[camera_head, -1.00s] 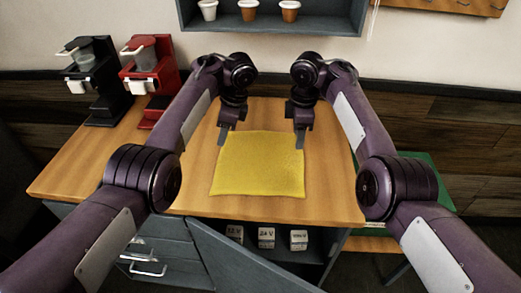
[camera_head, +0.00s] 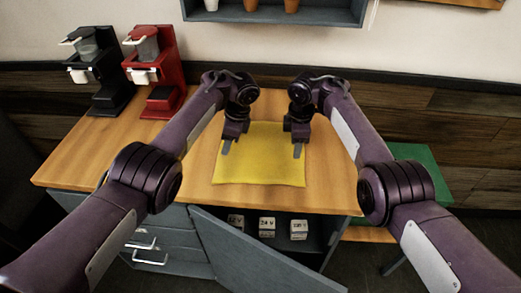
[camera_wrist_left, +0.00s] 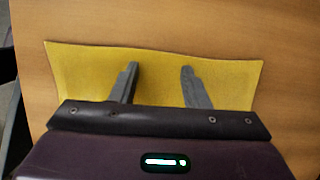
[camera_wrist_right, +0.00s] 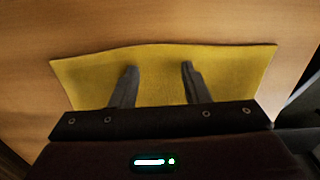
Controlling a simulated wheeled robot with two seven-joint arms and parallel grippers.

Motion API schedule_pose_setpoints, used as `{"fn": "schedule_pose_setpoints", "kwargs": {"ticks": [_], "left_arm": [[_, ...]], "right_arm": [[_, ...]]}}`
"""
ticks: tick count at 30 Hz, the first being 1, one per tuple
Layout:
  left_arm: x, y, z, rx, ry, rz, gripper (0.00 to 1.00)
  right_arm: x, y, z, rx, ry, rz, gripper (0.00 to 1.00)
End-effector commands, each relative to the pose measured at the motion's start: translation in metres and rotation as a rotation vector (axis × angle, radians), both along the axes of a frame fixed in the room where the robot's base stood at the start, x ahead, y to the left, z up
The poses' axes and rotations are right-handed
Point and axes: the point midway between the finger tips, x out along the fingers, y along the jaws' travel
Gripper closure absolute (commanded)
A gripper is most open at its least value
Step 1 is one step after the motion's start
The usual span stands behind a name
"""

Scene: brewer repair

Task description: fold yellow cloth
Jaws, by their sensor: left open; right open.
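The yellow cloth (camera_head: 258,168) lies flat and unfolded on the wooden table, its far part partly hidden by my grippers. It also shows in the left wrist view (camera_wrist_left: 158,78) and the right wrist view (camera_wrist_right: 158,75). My left gripper (camera_head: 226,149) is open and empty over the cloth's left side, its fingers pointing down. My right gripper (camera_head: 298,150) is open and empty over the cloth's right side. In both wrist views the fingers are spread with cloth showing between them. I cannot tell whether the fingertips touch the cloth.
A black brewer (camera_head: 108,90) and a red brewer (camera_head: 160,90) stand at the table's back left. A shelf (camera_head: 330,12) with cups hangs above. The wooden table (camera_head: 85,160) is clear around the cloth. Below it, a cabinet door (camera_head: 245,255) hangs open beside several white labelled blocks.

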Motion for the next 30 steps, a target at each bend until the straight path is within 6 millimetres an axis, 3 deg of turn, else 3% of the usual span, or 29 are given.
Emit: {"fn": "schedule_pose_setpoints", "kwargs": {"ticks": [3, 22, 30], "left_arm": [[0.0, 0.0, -0.0038, 0.0, 0.0, 0.0, 0.58], [-0.0002, 0.0, -0.0028, 0.0, 0.001, 0.0, 0.99], [-0.0003, 0.0001, -0.0029, 0.0, 0.001, 0.0, 1.0]], "right_arm": [[-0.0001, -0.0001, -0.0039, 0.0, 0.0, 0.0, 0.58], [-0.0006, -0.0001, -0.0033, 0.0, 0.002, 0.0, 0.99], [-0.0006, -0.0001, -0.0034, 0.0, 0.002, 0.0, 1.0]]}}
